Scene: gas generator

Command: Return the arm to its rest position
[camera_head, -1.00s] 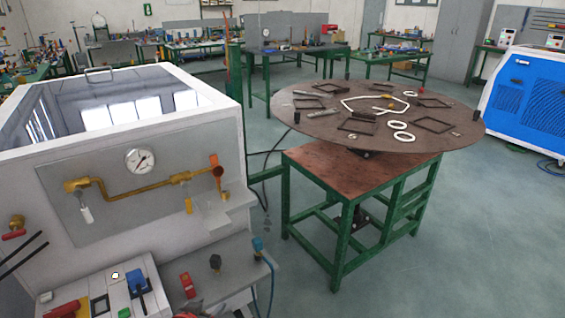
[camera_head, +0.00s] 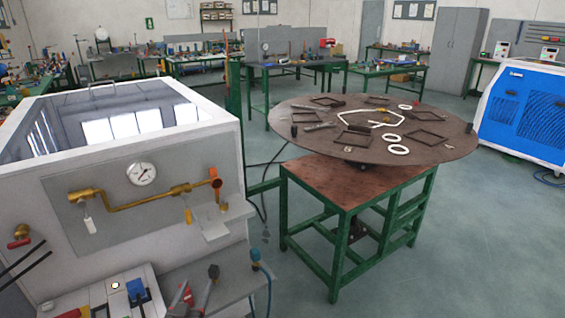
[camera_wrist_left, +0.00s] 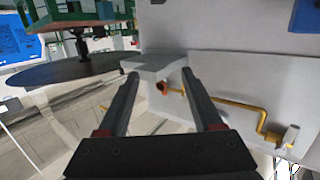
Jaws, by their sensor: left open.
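My left gripper (camera_head: 196,293) shows only in part at the bottom edge of the head view, in front of the white cabinet (camera_head: 190,250). In the left wrist view my left gripper (camera_wrist_left: 159,77) has its two dark fingers apart with nothing between them. Past the fingertips are a small grey shelf (camera_wrist_left: 152,64), an orange valve handle (camera_wrist_left: 162,88) and a brass pipe (camera_wrist_left: 236,103). I cannot see any contact with them. My right gripper is not in view.
The cabinet front carries a gauge (camera_head: 142,174), a brass pipe (camera_head: 140,201) and an orange handle (camera_head: 216,184). A round plate (camera_head: 445,150) with frames and rings sits on a green table (camera_head: 335,230). Open floor (camera_head: 480,240) lies at the right.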

